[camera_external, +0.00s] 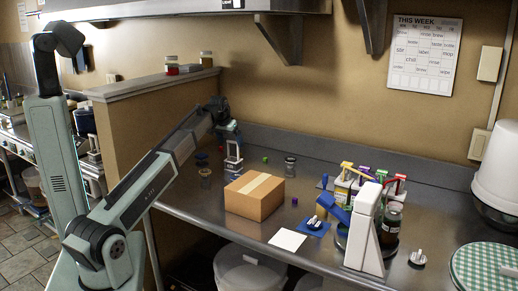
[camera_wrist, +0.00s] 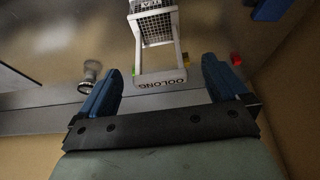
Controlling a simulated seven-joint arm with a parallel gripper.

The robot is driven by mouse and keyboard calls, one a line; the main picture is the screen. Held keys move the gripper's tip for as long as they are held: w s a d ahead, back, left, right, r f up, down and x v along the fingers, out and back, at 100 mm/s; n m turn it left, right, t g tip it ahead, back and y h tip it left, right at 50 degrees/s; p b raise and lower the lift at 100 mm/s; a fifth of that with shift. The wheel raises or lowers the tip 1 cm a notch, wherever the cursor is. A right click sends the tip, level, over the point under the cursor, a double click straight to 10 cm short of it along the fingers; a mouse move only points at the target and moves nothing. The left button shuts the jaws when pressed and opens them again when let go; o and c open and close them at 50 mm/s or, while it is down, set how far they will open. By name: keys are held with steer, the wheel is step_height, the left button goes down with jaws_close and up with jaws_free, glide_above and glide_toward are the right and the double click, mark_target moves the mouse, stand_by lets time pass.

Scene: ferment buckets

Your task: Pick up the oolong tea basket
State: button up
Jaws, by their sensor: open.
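The oolong tea basket (camera_wrist: 160,55) shows in the wrist view as a white frame with a dark mesh part and a label reading OOLONG on its near bar. In the external view the white-framed basket (camera_external: 233,157) stands upright on the steel counter, left of the cardboard box. My gripper (camera_wrist: 162,66) is open, with its blue fingers on either side of the basket's labelled bar in the picture. In the external view my gripper (camera_external: 229,131) is just above the basket. I cannot tell whether the fingers touch it.
A cardboard box (camera_external: 256,196) stands on the counter to the right. A glass jar (camera_external: 290,167), a green cube (camera_external: 265,160) and a purple cube (camera_external: 294,202) are nearby. A blue-topped container (camera_external: 203,172) stands left of the basket. A wall (camera_external: 150,125) borders the counter's left end.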

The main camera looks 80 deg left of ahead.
glide_above(233, 160)
steer(key=shift+w+a+f, duration=0.1)
steer(key=shift+a+f, duration=0.05)
steer(key=shift+f, duration=1.1)
steer(key=shift+w+a+f, duration=0.1)
steer(key=shift+f, duration=1.1)
steer(key=c, duration=1.5)
